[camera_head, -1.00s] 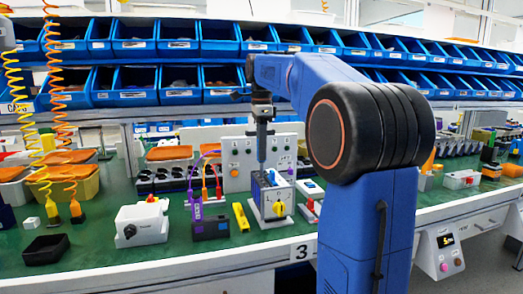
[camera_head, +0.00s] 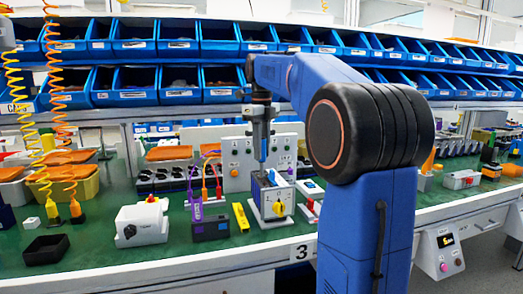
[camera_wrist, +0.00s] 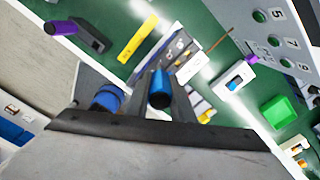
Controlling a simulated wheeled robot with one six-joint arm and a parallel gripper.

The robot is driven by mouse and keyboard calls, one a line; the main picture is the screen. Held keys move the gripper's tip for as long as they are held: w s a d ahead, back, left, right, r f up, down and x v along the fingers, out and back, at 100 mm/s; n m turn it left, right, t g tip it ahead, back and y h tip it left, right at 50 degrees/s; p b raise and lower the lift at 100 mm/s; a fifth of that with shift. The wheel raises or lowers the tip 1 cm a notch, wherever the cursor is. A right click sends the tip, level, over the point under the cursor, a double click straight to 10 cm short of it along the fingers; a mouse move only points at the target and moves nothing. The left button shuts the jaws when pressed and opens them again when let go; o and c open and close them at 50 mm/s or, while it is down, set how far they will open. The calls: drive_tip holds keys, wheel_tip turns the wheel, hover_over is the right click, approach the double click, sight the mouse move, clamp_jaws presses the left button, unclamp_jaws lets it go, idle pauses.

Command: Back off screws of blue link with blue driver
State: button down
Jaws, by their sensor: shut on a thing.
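My gripper (camera_head: 262,135) points down over the rotary switch unit (camera_head: 284,198), a pale box with a yellow knob (camera_head: 279,209) on its front. The gripper is shut on the blue driver (camera_head: 262,150), which stands upright with its lower end at the top of the unit. Whether its tip touches a screw cannot be told. In the wrist view the driver's blue handle (camera_wrist: 160,88) sits between my fingers, seen from above. The unit's dark top with terminals (camera_wrist: 178,48) lies beyond it. The blue link and its screws cannot be clearly made out.
A yellow block (camera_head: 240,216) and a dark box with a purple lead (camera_head: 210,228) stand left of the unit. A small blue-and-white switch (camera_head: 309,187) and a red-handled one (camera_head: 313,208) stand right. A grey panel (camera_head: 240,162) rises behind. Green bench shows between them.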

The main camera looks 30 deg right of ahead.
drive_tip(key=shift+m, duration=1.2)
drive_tip(key=shift+f, duration=0.4)
drive_tip(key=n, duration=0.4)
drive_tip(key=shift+n, duration=0.3)
idle(0.9)
drive_tip(key=n, duration=0.4)
drive_tip(key=shift+n, duration=0.3)
